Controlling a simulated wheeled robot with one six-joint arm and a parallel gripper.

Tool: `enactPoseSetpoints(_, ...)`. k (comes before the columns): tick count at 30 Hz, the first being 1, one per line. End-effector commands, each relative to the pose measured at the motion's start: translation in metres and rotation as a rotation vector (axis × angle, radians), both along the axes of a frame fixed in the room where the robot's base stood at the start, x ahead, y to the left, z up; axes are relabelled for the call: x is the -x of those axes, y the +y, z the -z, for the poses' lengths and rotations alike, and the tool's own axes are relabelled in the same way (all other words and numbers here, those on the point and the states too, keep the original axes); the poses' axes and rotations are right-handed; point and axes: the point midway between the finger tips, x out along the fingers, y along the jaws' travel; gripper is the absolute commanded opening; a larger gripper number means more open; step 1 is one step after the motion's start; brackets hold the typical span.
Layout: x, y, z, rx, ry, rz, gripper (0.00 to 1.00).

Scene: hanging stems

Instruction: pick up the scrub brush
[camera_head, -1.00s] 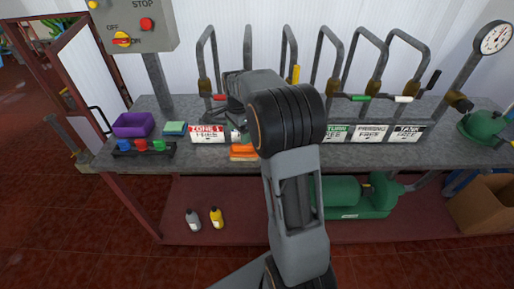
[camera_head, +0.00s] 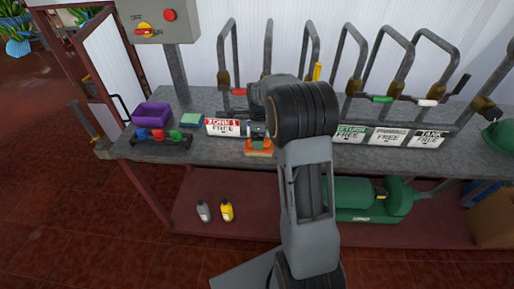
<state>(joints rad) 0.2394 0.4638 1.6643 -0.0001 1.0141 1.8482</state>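An orange scrub brush (camera_head: 259,150) lies at the front edge of the grey bench, below the gap to the right of the ZONE 1 sign. My gripper (camera_head: 257,134) is just above and behind the brush, partly hidden by my own arm. Its fingers are small and dark here, so I cannot tell whether they are open or shut, or whether they touch the brush.
The grey bench (camera_head: 180,150) holds a purple bin (camera_head: 152,114), a rack of coloured items (camera_head: 160,137), a sponge (camera_head: 191,120) and the ZONE 1 sign (camera_head: 223,127). Pipes with valve handles (camera_head: 311,50) stand behind. Two bottles (camera_head: 227,210) and a green machine (camera_head: 365,200) are below.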

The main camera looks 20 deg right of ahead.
Motion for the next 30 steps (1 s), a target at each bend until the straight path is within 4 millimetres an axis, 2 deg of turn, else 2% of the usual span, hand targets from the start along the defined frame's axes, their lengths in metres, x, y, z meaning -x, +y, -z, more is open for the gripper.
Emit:
enactPoseSetpoints(5,0.0,0.001,0.01,0.0,0.002,-0.002,0.89)
enactPoseSetpoints(15,0.0,0.001,0.051,0.0,0.001,-0.003,0.89)
enactPoseSetpoints(24,0.0,0.001,0.055,0.0,0.0,-0.003,0.89)
enactPoseSetpoints(30,0.0,0.001,0.055,0.0,0.0,-0.003,0.72)
